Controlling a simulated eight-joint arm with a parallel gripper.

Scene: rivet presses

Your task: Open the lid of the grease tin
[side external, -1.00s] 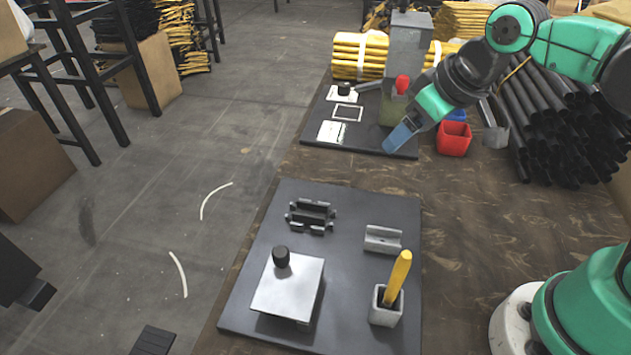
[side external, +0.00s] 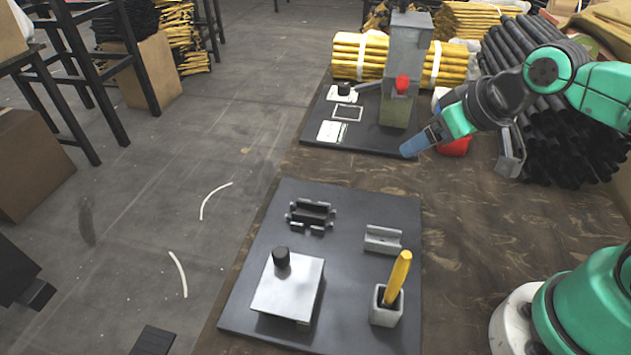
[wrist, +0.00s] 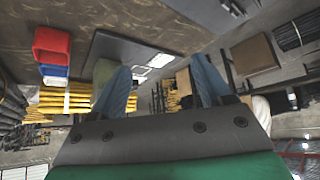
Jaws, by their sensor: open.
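A pale metal box (side external: 288,290) with a black knob (side external: 281,257) on top stands at the front left of the near dark board; it looks like the grease tin. Its flat top looks shut, and its inside cannot be seen. My gripper (side external: 409,150) is well beyond and to the right of the box, in the air near the far dark board. In the wrist view my gripper (wrist: 160,65) has its two blue fingers wide apart with nothing held between them. The box does not show in the wrist view.
The near board (side external: 350,205) also carries a black slotted fixture (side external: 311,215), a grey channel block (side external: 383,239) and a grey cup (side external: 386,308) with a yellow stick. A grey press (side external: 408,55) stands on the far board. Black tubes (side external: 570,140) lie at right.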

